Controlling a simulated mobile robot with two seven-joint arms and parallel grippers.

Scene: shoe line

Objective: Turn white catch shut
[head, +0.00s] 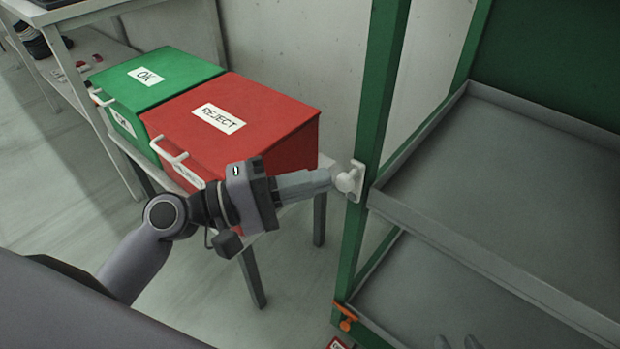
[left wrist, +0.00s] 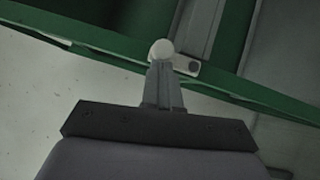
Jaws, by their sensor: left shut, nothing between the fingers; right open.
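The white catch (head: 350,180) is a small white plate with a rounded knob on the green post (head: 378,110) of the shelf rack. My left gripper (head: 328,179) is shut and empty, its fingertips right at the knob's left side. In the left wrist view the fingertips (left wrist: 163,72) reach up to the white catch's round knob (left wrist: 161,50), and its plate (left wrist: 188,66) lies on the green post behind. I cannot tell whether the fingertips touch the knob. My right gripper (head: 459,344) seems to show only as faint tips at the bottom edge.
A red REJECT bin (head: 260,105) and a green OK bin (head: 160,75) stand on a table behind my left arm. Grey trays (head: 480,255) fill the rack on the right. An orange catch (head: 346,318) sits lower on the post.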

